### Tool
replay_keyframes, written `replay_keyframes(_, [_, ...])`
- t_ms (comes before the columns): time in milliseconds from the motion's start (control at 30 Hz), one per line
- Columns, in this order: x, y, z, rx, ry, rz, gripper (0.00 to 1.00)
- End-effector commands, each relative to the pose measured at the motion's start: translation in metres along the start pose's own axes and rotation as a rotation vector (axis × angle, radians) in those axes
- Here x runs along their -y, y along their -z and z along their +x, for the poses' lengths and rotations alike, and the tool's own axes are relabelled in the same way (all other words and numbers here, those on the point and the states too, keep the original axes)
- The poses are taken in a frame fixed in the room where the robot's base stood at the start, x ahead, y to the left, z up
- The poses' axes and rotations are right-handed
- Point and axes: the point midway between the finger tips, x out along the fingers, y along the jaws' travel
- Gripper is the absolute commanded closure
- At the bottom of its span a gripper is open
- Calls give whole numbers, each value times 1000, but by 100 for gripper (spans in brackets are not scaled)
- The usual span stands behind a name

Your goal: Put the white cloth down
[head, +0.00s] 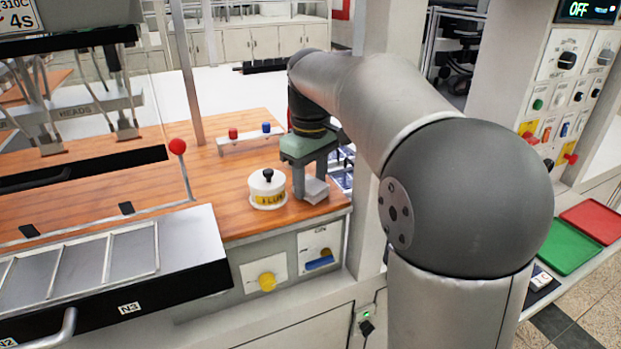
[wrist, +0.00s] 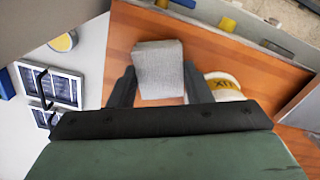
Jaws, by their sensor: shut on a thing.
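The white cloth (head: 317,190) looks like a pale grey-white folded pad. It is between the fingers of my gripper (head: 309,180), low over the wooden bench top near its right front corner. In the wrist view the cloth (wrist: 159,62) sits between the two dark fingers of my gripper (wrist: 157,82), which is shut on it. Its far end sticks out past the fingertips. I cannot tell whether its underside touches the bench.
A white pot (head: 267,189) with a black knob and yellow label stands just left of my gripper. A rack with red and blue knobs (head: 249,136) stands behind. A metal frame tray (head: 110,262) is at front left. Bare wooden bench top (head: 215,185) lies left of the pot.

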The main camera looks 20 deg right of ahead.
Motion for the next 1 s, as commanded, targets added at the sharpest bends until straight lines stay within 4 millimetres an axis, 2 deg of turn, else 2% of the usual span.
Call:
replay_keyframes(233, [0,0,4,0,0,0,77])
replay_keyframes(267, [0,0,3,0,0,0,47])
replay_keyframes(300, [0,0,3,0,0,0,36])
replay_keyframes(333, [0,0,3,0,0,0,34])
replay_keyframes(567, [0,0,2,0,0,0,34])
replay_keyframes(700, [0,0,-5,-2,-1,0,34])
replay_keyframes(867, [0,1,-32,-4,-3,0,34])
replay_keyframes(1000, [0,1,-63,-4,-2,0,34])
